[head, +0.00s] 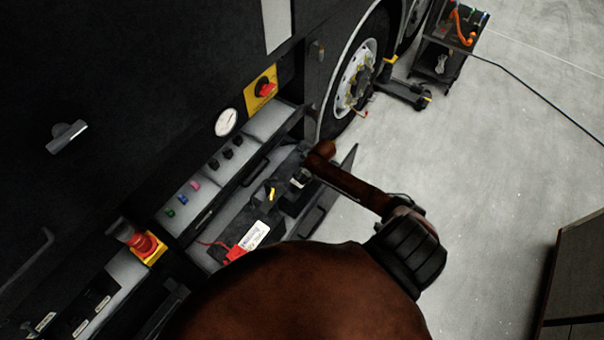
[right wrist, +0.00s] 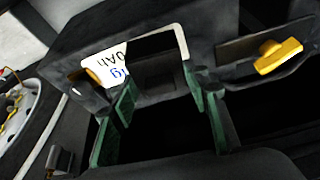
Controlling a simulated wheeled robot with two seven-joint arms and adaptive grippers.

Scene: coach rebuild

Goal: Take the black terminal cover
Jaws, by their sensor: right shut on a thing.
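My right gripper (right wrist: 160,80) has two green fingers, one on each side of a small dark block that I take to be the black terminal cover (right wrist: 156,90). The fingers are shut on it, over the black battery's top by its white label (right wrist: 105,66). Whether the cover is seated or lifted cannot be told. In the head view my right arm reaches into the open bay, and its gripper (head: 300,178) is small and dark there. The cover cannot be made out in that view. The battery's label (head: 255,236) and a red piece (head: 235,252) show nearer me. My left gripper is out of view.
A yellow piece (head: 270,192) lies beside the gripper; a yellow knob (right wrist: 278,56) shows in the wrist view. The bay's open flap (head: 335,185) stands close to my arm. A wheel (head: 355,78) is beyond.

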